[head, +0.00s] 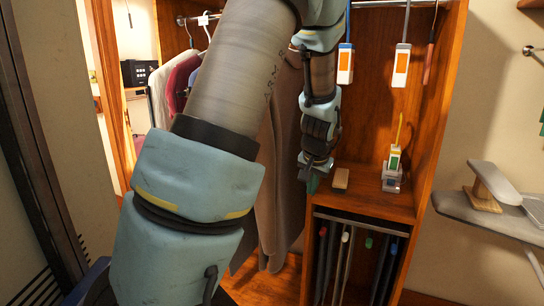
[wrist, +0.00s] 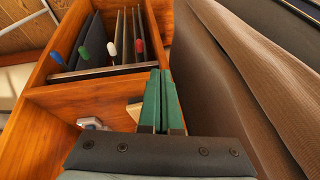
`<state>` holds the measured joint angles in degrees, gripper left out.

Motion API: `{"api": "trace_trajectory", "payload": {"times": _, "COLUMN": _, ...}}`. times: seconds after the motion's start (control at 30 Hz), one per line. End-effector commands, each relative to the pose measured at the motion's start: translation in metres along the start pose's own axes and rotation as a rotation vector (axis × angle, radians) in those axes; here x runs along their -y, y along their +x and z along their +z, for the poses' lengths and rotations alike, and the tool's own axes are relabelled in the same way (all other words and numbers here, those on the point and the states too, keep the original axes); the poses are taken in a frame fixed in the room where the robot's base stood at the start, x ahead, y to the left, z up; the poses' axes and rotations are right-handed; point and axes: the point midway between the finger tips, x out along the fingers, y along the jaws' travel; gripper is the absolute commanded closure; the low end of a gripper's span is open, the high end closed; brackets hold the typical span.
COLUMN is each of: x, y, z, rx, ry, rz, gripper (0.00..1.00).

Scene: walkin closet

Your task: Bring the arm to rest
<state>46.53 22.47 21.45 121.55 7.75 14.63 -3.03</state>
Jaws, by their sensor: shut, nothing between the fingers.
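My arm reaches up and across the head view, with its far end hanging down in front of the wooden closet unit. My gripper (head: 312,178) points down at the left of the unit's shelf, beside the hanging clothes. In the wrist view the gripper's green fingers (wrist: 160,102) are together, with nothing between them. A small wooden block (head: 341,178) lies on the shelf just right of the gripper. It shows partly behind the fingers in the wrist view (wrist: 134,111). I cannot tell whether the gripper touches the shelf.
Clothes (head: 280,170) hang close to the gripper's left. Tagged items (head: 401,65) hang above. A lower compartment (head: 372,228) holds hanging trousers. An ironing board (head: 470,210) stands at right.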

Motion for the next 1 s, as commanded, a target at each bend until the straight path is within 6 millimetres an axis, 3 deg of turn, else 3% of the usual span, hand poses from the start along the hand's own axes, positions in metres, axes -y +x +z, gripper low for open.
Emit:
{"api": "trace_trajectory", "payload": {"times": 0.03, "x": 0.019, "y": -0.006, "z": 0.024, "rx": 0.034, "ry": -0.064, "rz": 0.012, "gripper": 1.00}}
{"api": "trace_trajectory", "payload": {"times": 0.2, "x": 0.053, "y": -0.030, "z": 0.101, "rx": 0.139, "ry": -0.228, "rz": 0.051, "gripper": 1.00}}
{"api": "trace_trajectory", "payload": {"times": 0.4, "x": 0.068, "y": -0.060, "z": 0.179, "rx": 0.231, "ry": -0.381, "rz": 0.077, "gripper": 1.00}}
{"api": "trace_trajectory", "payload": {"times": 0.5, "x": 0.068, "y": -0.070, "z": 0.205, "rx": 0.261, "ry": -0.427, "rz": 0.082, "gripper": 1.00}}
{"api": "trace_trajectory", "payload": {"times": 0.7, "x": 0.067, "y": -0.078, "z": 0.226, "rx": 0.287, "ry": -0.463, "rz": 0.085, "gripper": 1.00}}
{"api": "trace_trajectory", "payload": {"times": 1.0, "x": 0.066, "y": -0.078, "z": 0.226, "rx": 0.287, "ry": -0.463, "rz": 0.086, "gripper": 1.00}}
